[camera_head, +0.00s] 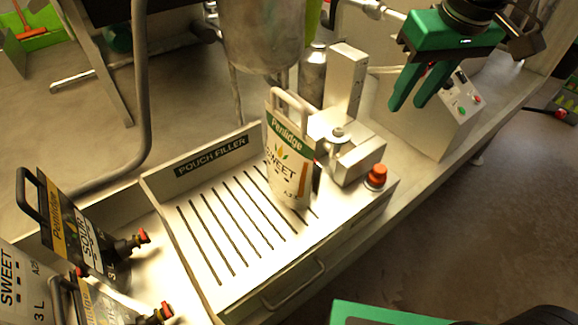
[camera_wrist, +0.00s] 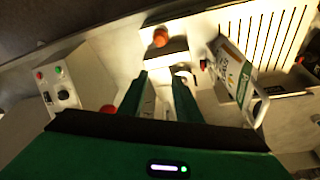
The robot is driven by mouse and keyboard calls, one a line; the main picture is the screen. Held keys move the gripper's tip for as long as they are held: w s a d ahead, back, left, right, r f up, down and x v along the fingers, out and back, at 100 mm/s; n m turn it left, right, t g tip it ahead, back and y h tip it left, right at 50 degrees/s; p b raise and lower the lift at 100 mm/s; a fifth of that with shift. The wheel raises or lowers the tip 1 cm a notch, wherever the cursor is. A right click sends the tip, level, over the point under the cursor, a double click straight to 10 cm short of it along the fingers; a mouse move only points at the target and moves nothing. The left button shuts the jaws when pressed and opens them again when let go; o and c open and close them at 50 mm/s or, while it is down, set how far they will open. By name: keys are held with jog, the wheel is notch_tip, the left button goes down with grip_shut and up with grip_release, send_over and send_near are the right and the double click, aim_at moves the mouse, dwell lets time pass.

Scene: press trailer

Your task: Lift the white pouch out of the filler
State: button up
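The white pouch (camera_head: 289,160) stands upright on the slotted tray of the pouch filler (camera_head: 165,189). It has a green "Penlidge" band, the word "SWEET" and a white loop handle at its top. Its right edge is close to the filler's metal clamp block; whether it touches cannot be told. My green gripper (camera_head: 408,105) is up and to the right of the pouch, its two fingers apart and empty. In the wrist view the pouch (camera_wrist: 237,72) shows to the right of my gripper's open fingers (camera_wrist: 160,80).
A red button (camera_head: 376,177) sits on the filler's front right corner. A metal post (camera_head: 345,82) rises behind the clamp. A control box (camera_head: 436,112) stands below my gripper. Black and white pouches with red taps, one labelled "SOUR" (camera_head: 88,236), stand at the lower left.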

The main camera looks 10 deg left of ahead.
jog(key=s+a+r+n, duration=0.1)
jog(key=s+a, duration=0.1)
jog(key=a, duration=0.4)
jog(key=s+a+r+n+y, duration=0.1)
jog(key=s+a+r+n, duration=0.1)
jog(key=a, duration=0.4)
jog(key=s+a+r+n+y, duration=0.1)
jog(key=s+a+r, duration=0.1)
jog(key=a, duration=0.4)
jog(key=shift+n, duration=0.3)
send_over(283, 114)
jog(key=s+d, duration=0.2)
notch_tip(283, 114, down, 4)
jog(key=shift+w+a+f, duration=0.15)
jog(key=shift+f, duration=0.05)
jog(key=shift+x, duration=3)
jog(key=shift+w+r, duration=0.1)
grip_shut()
jog(key=shift+r, duration=0.15)
